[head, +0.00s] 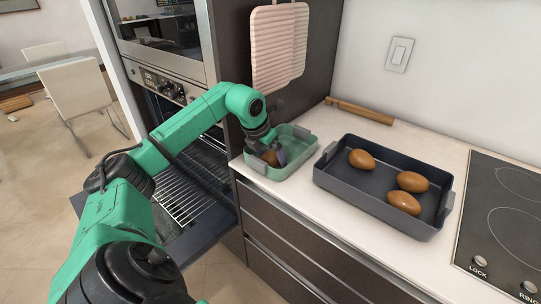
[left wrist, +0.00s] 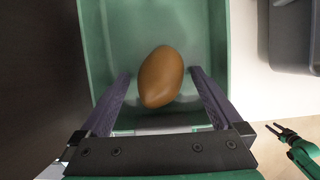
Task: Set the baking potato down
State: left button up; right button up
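A brown baking potato (head: 269,157) lies in the small green tray (head: 296,170) on the counter, partly hidden by my left gripper in the head view. In the left wrist view the potato (left wrist: 161,77) rests on the floor of the green tray (left wrist: 104,30). My left gripper (left wrist: 160,74) is open, with one finger on each side of the potato and a small gap on both sides. My right gripper (left wrist: 273,128) shows small at the right of the left wrist view; its two fingers look apart and empty.
A dark baking tray (head: 340,184) with three brown potatoes stands right of the green tray. A wooden rolling pin (head: 360,111) lies behind it, and a cooktop (head: 505,215) is at right. The open oven (head: 190,185) with its rack is at left. Pink boards (head: 279,45) hang above.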

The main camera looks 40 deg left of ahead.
pick_arm(q)
jog(key=shift+r, duration=0.25)
jog(key=v, duration=1.2)
jog(key=shift+w, duration=0.1)
